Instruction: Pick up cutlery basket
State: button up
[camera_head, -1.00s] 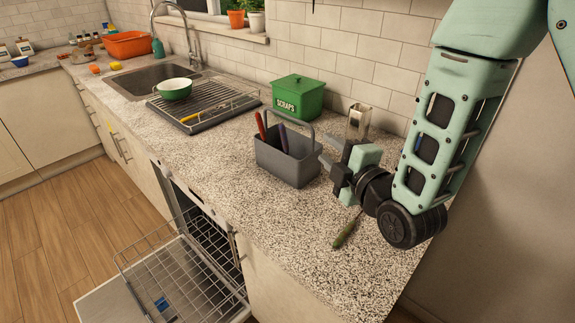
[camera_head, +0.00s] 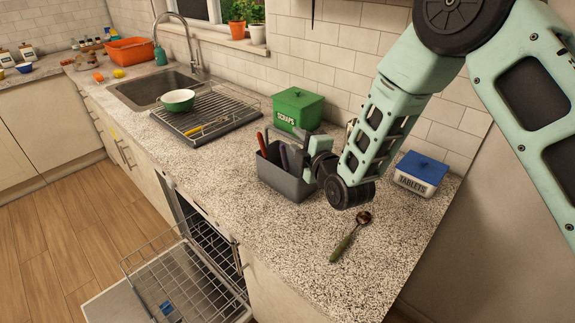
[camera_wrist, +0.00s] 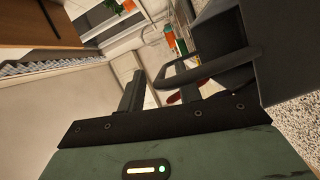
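The grey cutlery basket (camera_head: 288,183) stands upright on the speckled counter, with red and dark-handled cutlery (camera_head: 263,146) in it. In the wrist view, the dark basket (camera_wrist: 228,40) fills the upper right, with its looped handle (camera_wrist: 215,68) reaching across near my fingers. My gripper (camera_head: 308,153) is at the basket's upper right side, by the handle, and partly hides it in the head view. In the wrist view my gripper (camera_wrist: 162,85) shows its two fingers apart. I cannot tell whether either finger touches the handle.
A green scraps bin (camera_head: 298,108) stands behind the basket. A blue-lidded tablets box (camera_head: 420,174) is to the right, and a green-handled spoon (camera_head: 350,237) lies in front. A drying rack (camera_head: 218,123) with a green bowl (camera_head: 176,101) is left. The dishwasher rack (camera_head: 185,282) is pulled out below.

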jog(key=shift+w+a+f, duration=0.1)
jog(key=shift+w+a, duration=0.25)
jog(key=shift+w, duration=0.25)
grip_shut()
